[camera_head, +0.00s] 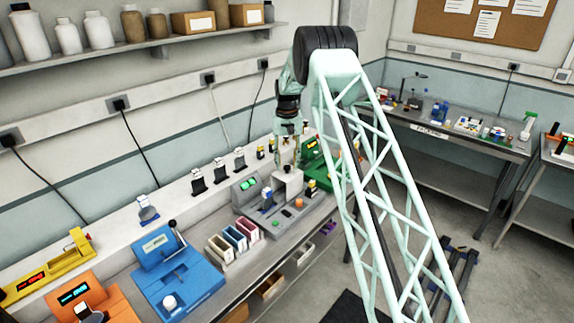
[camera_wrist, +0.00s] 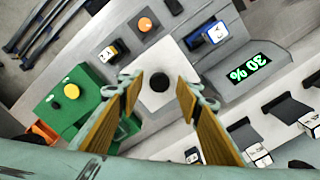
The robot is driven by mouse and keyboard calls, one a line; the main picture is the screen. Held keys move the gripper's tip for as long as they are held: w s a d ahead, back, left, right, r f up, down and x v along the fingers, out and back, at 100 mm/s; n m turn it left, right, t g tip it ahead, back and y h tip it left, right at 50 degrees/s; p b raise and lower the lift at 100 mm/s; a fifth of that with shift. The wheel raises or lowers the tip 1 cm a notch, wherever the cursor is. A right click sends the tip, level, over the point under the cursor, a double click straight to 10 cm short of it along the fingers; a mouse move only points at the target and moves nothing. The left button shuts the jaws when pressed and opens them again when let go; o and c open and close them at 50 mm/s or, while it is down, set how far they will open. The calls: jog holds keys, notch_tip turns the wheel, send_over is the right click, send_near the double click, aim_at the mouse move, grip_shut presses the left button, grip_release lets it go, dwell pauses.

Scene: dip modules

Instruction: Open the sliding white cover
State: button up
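The white cover (camera_wrist: 160,62) is a pale block with a dark round spot on it, which may be a knob or a hole, in the wrist view. In the head view the white cover (camera_head: 288,184) stands on the grey machine (camera_head: 255,222), partly behind my gripper (camera_head: 288,163). In the wrist view my gripper (camera_wrist: 158,86) is open, its two tan-padded fingers apart on either side of the dark spot. Nothing is visibly held. Whether the fingertips touch the cover cannot be told.
The grey machine has a green-lit display (camera_wrist: 247,71) reading 30 %, an orange button (camera_wrist: 145,24) and a blue module (camera_wrist: 215,32). A green machine (camera_wrist: 85,97) stands close beside it. A blue machine (camera_head: 178,275) and several small bins (camera_head: 232,240) are on the same bench.

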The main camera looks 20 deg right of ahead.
notch_tip(320, 180, up, 12)
dwell(0.8)
dwell(0.4)
jog(key=s+a+r+n+t+b, duration=0.1)
jog(key=s+a+r+b, duration=0.15)
jog(key=s+r, duration=0.5)
jog(key=s+a+r+b, duration=0.2)
jog(key=s+a+r, duration=0.1)
jog(key=s+r, duration=0.45)
jog(key=s+a+r+t+b, duration=0.1)
jog(key=s+a+r+b, duration=0.15)
jog(key=s, duration=0.65)
jog(key=s+a+r+b, duration=0.2)
jog(key=s+a+r, duration=0.15)
jog(key=s, duration=0.55)
jog(key=s+a+f+n+t+b, duration=0.15)
jog(key=s+b, duration=0.25)
jog(key=s, duration=1.8)
jog(key=s+a+f+b, duration=0.1)
jog(key=s+f, duration=0.4)
jog(key=s, duration=0.5)
jog(key=s+a+f+b, duration=0.1)
jog(key=s+f+b, duration=0.2)
jog(key=s, duration=0.6)
notch_tip(320, 180, down, 2)
jog(key=shift+s+a+f+n, duration=0.2)
jog(key=shift+s+a+n, duration=0.1)
jog(key=shift+s+n, duration=0.05)
